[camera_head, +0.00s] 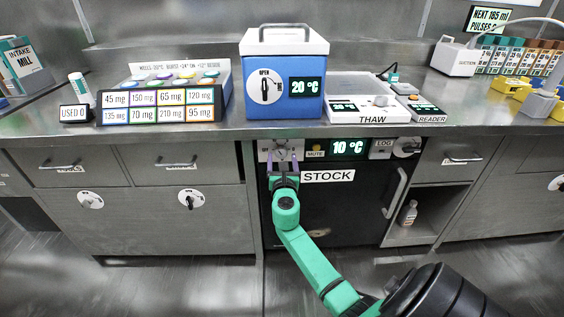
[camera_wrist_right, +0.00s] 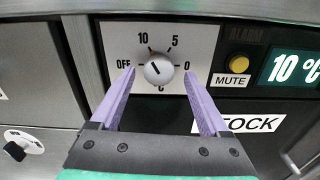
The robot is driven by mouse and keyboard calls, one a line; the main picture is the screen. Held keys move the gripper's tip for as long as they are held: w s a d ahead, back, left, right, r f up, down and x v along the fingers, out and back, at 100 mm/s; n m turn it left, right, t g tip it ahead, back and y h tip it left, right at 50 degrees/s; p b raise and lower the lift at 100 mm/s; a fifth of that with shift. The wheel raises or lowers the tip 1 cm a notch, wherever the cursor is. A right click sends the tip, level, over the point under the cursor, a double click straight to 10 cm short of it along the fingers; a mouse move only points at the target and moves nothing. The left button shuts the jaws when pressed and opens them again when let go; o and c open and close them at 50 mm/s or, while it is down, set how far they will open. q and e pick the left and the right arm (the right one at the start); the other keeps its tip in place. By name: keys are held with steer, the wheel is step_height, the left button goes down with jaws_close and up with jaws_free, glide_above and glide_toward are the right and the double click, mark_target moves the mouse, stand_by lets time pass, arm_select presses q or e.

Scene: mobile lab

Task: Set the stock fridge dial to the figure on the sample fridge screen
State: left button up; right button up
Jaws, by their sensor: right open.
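The stock fridge (camera_head: 345,210) is a dark door under the counter, labelled STOCK. Its screen (camera_head: 348,147) reads 10 °C. Its dial (camera_wrist_right: 159,70) is a round pale knob on a light plate marked OFF, 10, 5 and 0; a small reddish mark at its upper left lies toward 10. My right gripper (camera_head: 282,161) is open, its purple fingers on either side of the knob in the right wrist view; contact cannot be told. A blue box with a white lid (camera_head: 275,75) stands on the counter, its screen (camera_head: 305,91) reading 20 °C; no sample label is legible.
A MUTE button (camera_wrist_right: 239,64) sits right of the dial plate. The fridge handle (camera_head: 396,192) and a LOG panel (camera_head: 383,147) are further right. The counter edge (camera_head: 200,132) overhangs above. A THAW unit (camera_head: 365,98) stands on the counter.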

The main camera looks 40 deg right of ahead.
steer(key=shift+w+d, duration=0.1)
steer(key=shift+w, duration=0.1)
jaws_close()
